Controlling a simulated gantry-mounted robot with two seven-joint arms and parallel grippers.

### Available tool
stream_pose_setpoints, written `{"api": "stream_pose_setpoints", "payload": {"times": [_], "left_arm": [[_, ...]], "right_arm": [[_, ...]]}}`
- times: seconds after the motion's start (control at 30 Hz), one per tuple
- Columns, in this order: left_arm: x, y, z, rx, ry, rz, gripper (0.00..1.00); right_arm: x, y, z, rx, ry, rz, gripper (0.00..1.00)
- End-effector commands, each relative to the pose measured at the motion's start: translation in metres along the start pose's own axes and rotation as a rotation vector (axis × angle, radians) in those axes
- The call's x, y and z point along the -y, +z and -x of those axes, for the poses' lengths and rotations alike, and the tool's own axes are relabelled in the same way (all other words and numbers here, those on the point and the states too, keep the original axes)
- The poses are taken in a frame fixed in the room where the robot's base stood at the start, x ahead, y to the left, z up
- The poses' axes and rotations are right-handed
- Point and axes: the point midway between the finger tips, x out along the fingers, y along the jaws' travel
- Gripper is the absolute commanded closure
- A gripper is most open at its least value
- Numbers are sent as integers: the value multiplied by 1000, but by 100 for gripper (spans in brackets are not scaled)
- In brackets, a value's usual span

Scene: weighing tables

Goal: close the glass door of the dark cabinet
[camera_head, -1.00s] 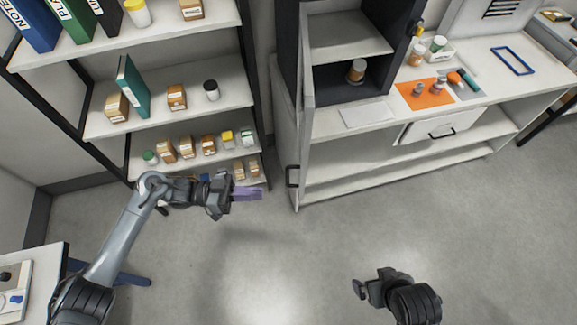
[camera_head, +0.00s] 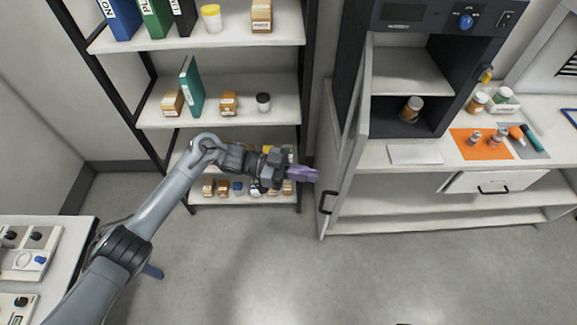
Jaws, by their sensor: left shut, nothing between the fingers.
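The dark cabinet (camera_head: 352,62) stands on the white counter, its front uncovered. Its glass door (camera_head: 355,125) stands open and shows as a narrow, nearly edge-on panel at the cabinet's left side, running down toward me. A black handle (camera_head: 327,202) shows near the panel's lower end. My left gripper (camera_head: 312,175) is shut and empty, its purple fingers pointing right. In the picture they lie just left of the panel and above the handle; a gap shows, but the depth between them is unclear. My right gripper is out of view; only a dark sliver shows at the bottom edge.
A brown bottle (camera_head: 411,109) stands inside the cabinet. A shelf rack (camera_head: 222,112) with binders and boxes is behind my left arm. Bottles, an orange mat (camera_head: 466,152) and a white sheet (camera_head: 415,154) are on the counter. The floor in front is clear.

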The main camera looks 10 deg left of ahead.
Motion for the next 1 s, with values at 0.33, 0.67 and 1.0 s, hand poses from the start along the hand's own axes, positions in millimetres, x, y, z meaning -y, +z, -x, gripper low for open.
{"api": "stream_pose_setpoints", "payload": {"times": [0.33,0.67,1.0], "left_arm": [[0,-1,-47,0,1,1,100],[0,1,-55,2,-1,-1,100],[-1,0,-55,1,-8,0,100]], "right_arm": [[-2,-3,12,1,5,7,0],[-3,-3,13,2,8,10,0],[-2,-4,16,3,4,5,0]]}}
